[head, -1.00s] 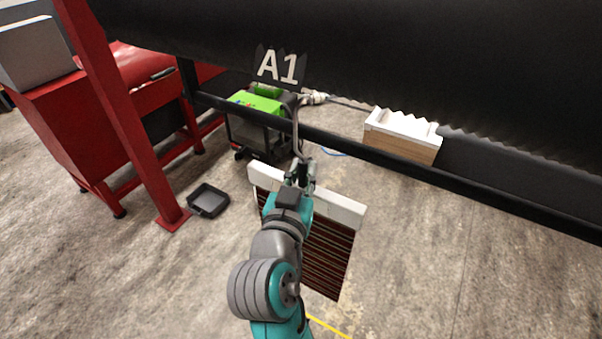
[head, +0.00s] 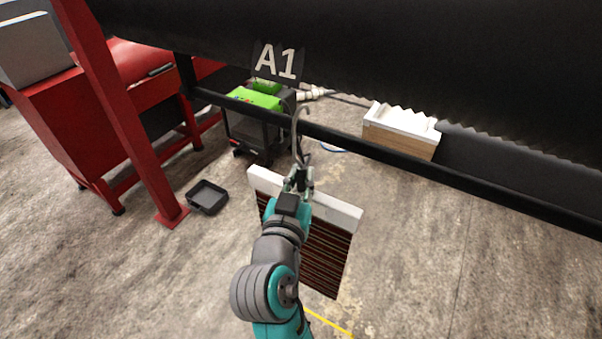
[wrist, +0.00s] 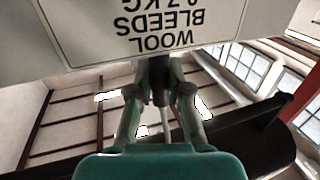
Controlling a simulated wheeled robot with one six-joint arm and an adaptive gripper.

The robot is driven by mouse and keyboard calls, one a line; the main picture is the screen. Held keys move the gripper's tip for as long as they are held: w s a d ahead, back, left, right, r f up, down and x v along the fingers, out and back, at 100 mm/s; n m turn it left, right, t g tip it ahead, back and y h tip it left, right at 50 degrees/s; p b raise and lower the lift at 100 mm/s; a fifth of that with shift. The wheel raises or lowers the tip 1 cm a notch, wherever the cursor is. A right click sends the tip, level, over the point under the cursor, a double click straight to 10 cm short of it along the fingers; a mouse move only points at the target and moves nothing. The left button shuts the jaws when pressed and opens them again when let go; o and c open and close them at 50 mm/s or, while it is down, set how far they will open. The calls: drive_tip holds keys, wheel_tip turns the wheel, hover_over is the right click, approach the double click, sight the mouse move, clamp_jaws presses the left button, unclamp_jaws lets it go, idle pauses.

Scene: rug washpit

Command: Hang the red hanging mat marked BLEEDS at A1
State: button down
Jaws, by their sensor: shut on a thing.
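The hanging mat (head: 327,255), striped dark red and black, hangs below a white top bar (head: 335,211). A grey hook (head: 301,125) rises above the bar, and its curved top overlaps the black rail (head: 400,166) in the head view. I cannot tell whether it touches the rail. My gripper (head: 299,181) is shut on the mat's hanger at the stem under the hook. In the wrist view, the gripper (wrist: 160,95) is below an upside-down white label (wrist: 150,25) reading WOOL BLEEDS. The A1 sign (head: 277,62) is above the rail. My arm hides part of the mat.
A red post (head: 125,125) and red bench (head: 80,110) stand at left, with a black tray (head: 207,197) on the floor. A green-topped machine (head: 255,125) and a white-topped wooden box (head: 398,143) are behind the rail. The floor at right is clear.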

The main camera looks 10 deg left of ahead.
drive_tip(key=shift+f, duration=0.7)
drive_tip(key=c, duration=1)
unclamp_jaws()
drive_tip(key=shift+f, duration=0.1)
drive_tip(key=s, duration=1.2)
drive_tip(key=shift+a, duration=0.25)
